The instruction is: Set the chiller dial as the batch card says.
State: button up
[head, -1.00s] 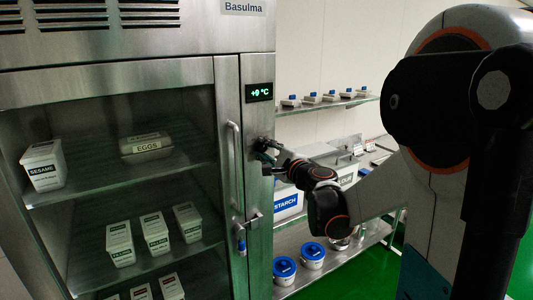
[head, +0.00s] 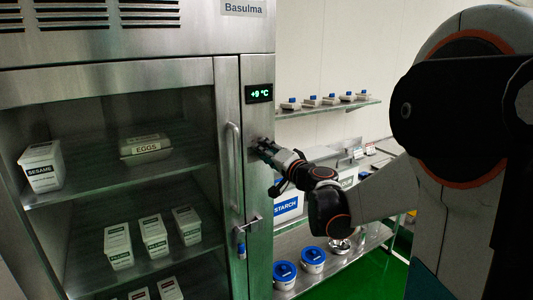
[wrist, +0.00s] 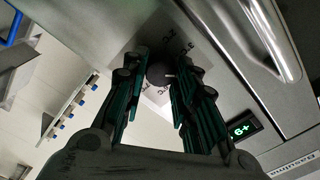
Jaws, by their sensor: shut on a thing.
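The chiller dial (wrist: 159,73) is a small dark round knob on a pale marked plate (wrist: 190,38) in the wrist view. My gripper (wrist: 163,66) has its fingers on both sides of the knob and is shut on it. In the head view my gripper (head: 266,149) is at the chiller's right front panel, below the display (head: 259,93), and hides the dial. The display reads +9 °C. It also shows upside down in the wrist view (wrist: 242,128). I cannot make out a batch card.
The chiller's glass door (head: 120,200) has a vertical handle (head: 233,165) left of my gripper and a latch (head: 247,226) below. Tubs labelled SESAME (head: 42,167) and EGGS (head: 146,148) stand inside. To the right are shelves with a STARCH bin (head: 287,207) and blue-lidded tubs (head: 312,257).

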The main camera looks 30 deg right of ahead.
jog(key=shift+a+n+b, duration=0.1)
jog(key=shift+n+b, duration=0.3)
jog(key=shift+n, duration=7.4)
jog(key=shift+c, duration=0.2)
jog(key=o, duration=1.1)
jog(key=s, duration=0.7)
jog(key=shift+s, duration=0.25)
